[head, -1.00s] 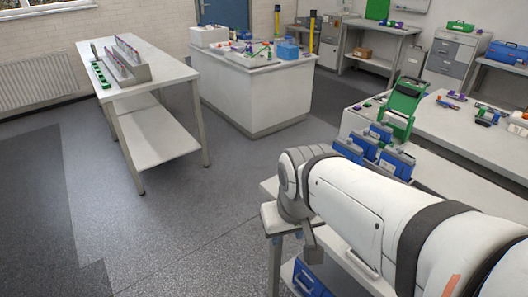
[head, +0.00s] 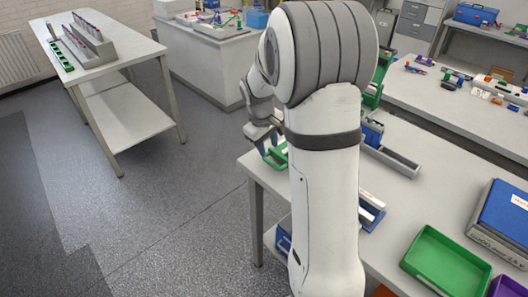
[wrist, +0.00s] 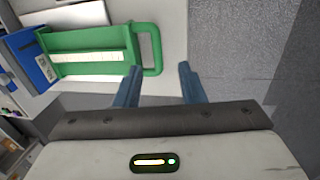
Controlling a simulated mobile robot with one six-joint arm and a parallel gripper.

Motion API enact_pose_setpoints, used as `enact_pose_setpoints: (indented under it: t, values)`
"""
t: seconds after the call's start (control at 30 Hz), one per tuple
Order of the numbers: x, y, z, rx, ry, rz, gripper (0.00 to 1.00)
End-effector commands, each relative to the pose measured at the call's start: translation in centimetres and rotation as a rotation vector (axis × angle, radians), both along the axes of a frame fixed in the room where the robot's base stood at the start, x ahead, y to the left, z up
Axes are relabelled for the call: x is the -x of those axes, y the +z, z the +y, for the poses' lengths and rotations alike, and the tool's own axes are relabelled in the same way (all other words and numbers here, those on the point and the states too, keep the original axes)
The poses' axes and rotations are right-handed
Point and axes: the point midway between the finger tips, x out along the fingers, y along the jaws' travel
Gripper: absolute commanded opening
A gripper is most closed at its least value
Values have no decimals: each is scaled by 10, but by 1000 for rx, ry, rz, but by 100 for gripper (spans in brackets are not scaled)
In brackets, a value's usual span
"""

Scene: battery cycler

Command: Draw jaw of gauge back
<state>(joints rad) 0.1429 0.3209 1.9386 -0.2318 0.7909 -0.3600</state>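A green device with a pale strip along its middle and a loop handle, which looks like the gauge (wrist: 72,42), lies at the upper left in the wrist view. Its loop handle (wrist: 157,48) points right, towards my fingers. In the head view part of green (head: 277,156) shows at the table's near left corner, mostly hidden by my arm. My gripper (wrist: 160,67) is open, with its two blue-grey fingers apart. The left fingertip is close to the handle's lower end; I cannot tell whether they touch. I cannot make out the jaw clearly.
The white table (head: 405,195) carries a green tray (head: 446,262), a blue-lidded box (head: 503,220) and a grey channel (head: 392,160). A blue item (wrist: 30,64) lies beside the green device. Open floor (head: 190,215) lies left of the table.

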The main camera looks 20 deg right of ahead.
Motion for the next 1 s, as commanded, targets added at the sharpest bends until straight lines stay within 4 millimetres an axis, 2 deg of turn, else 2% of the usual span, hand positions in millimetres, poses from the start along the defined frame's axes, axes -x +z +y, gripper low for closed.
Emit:
enact_pose_setpoints:
  t: [0.17,0.6,0.73,1.0]
  values:
    - [-8,-14,-6,6,13,10,36]
    - [-11,-75,-16,5,14,10,36]
    - [-12,-82,-17,5,13,9,36]
    - [-12,-83,-17,4,14,8,34]
